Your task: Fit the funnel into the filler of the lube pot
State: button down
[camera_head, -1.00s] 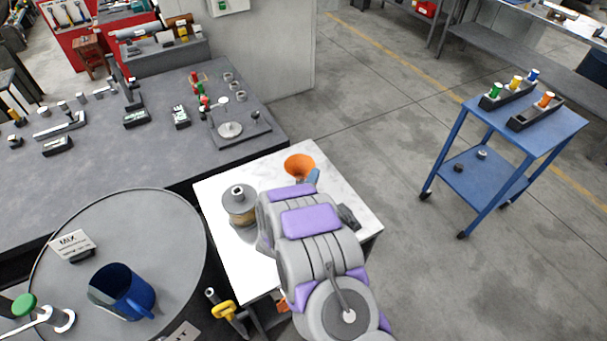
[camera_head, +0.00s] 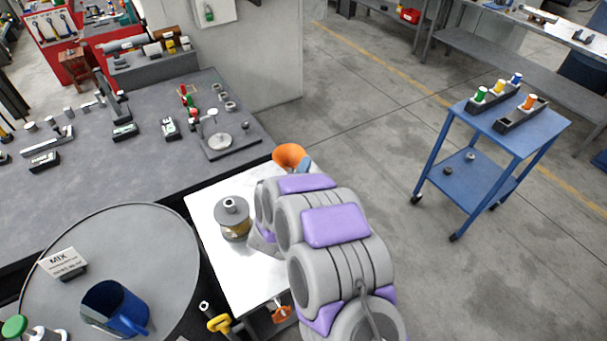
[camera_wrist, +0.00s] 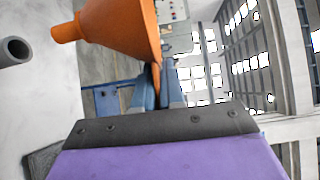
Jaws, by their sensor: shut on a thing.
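The orange funnel (camera_head: 289,156) is held at the end of my arm, above the far edge of the white-topped stand (camera_head: 206,203). In the wrist view the funnel (camera_wrist: 122,30) lies tilted, its spout pointing left. My gripper (camera_wrist: 156,82) is shut on the funnel's rim; in the head view its blue fingers (camera_head: 304,166) show beside the funnel. The lube pot (camera_head: 235,222), a grey and amber pot with an upright filler tube on top, stands on the white top left of my arm. The filler's open end (camera_wrist: 15,50) shows at the wrist view's left edge, apart from the spout.
A drum lid (camera_head: 150,235) with a blue mug (camera_head: 112,308) and a MIX sign (camera_head: 64,262) is at left. A grey bench (camera_head: 75,185) with tools lies beyond. A blue cart (camera_head: 545,125) stands at right on open floor.

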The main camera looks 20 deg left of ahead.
jog(key=shift+s+a+r, duration=0.15)
jog(key=shift+a+r, duration=0.05)
jog(key=shift+r, duration=0.2)
jog(key=s+a+r, duration=0.5)
jog(key=s+a, duration=0.1)
jog(key=s, duration=0.3)
jog(key=s+a+r, duration=0.4)
jog(key=s+a, duration=0.2)
jog(key=s, duration=0.2)
jog(key=shift+s+r, duration=0.35)
jog(key=shift+r, duration=0.05)
jog(key=shift+a+f+b, duration=0.1)
jog(key=shift+f+b, duration=0.1)
jog(key=shift+b, duration=0.5)
jog(key=shift+f+b, duration=2.25)
jog(key=shift+f, duration=0.55)
jog(key=shift+b, duration=1.1)
jog(key=shift+f+b, duration=1.8)
jog(key=shift+f, duration=0.3)
